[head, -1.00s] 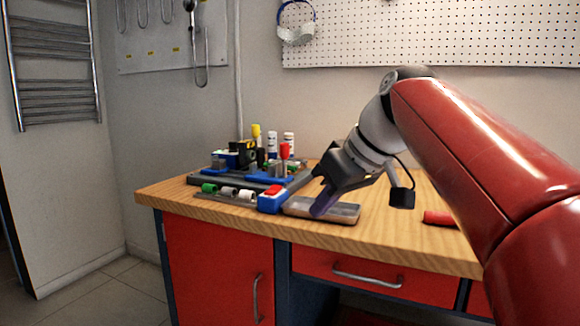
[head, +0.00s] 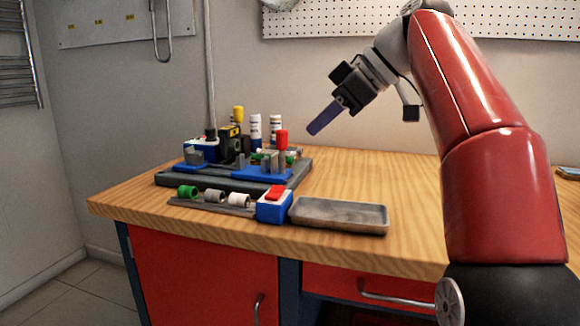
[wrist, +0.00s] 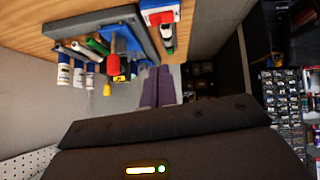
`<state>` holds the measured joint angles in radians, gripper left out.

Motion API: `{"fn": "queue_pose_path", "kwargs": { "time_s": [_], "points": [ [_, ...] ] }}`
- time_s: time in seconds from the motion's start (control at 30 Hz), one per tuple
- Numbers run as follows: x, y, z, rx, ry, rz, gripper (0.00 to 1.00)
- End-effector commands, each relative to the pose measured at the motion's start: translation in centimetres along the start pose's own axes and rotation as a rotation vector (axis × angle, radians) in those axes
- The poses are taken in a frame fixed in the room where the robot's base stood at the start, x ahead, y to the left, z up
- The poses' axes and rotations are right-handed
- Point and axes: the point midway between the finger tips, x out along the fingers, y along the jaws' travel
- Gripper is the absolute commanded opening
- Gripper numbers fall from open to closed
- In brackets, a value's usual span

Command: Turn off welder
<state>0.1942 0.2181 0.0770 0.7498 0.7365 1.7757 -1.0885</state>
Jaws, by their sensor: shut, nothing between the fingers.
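A blue-and-white box with a red switch (head: 274,205) sits at the table's front edge; I take it for the welder's switch. It also shows at the top of the wrist view (wrist: 160,12). Left of and behind it, a dark grey base (head: 170,180) carries blue fixtures, a black-and-yellow unit (head: 229,143) and red-topped and yellow-topped parts. My gripper (head: 318,127) is in the air above and behind the box, apart from it. Its purple fingers (wrist: 157,88) are shut and empty. I cannot tell whether the switch is on or off.
A grey tray (head: 340,214) lies right of the switch box. A rack (head: 212,205) with green, grey and white fittings lies left of it. White bottles (head: 256,130) stand behind. The wooden table (head: 390,180) is clear in the middle.

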Motion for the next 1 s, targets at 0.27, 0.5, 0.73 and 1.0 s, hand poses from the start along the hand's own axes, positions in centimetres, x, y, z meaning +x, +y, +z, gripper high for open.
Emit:
{"fn": "queue_pose_path", "kwargs": {
  "time_s": [0.27, 0.5, 0.73, 1.0],
  "points": [
    [4.0, -0.2, 0.2, -0.001, 0.000, -0.005, 0.00],
    [9.2, -0.1, 0.1, 0.000, -0.001, -0.003, 0.00],
    [12.0, -0.1, 2.1, 0.003, -0.002, 0.000, 0.00],
    [12.7, 0.0, 2.9, 0.001, 0.000, 0.001, 0.00]
  ]
}}
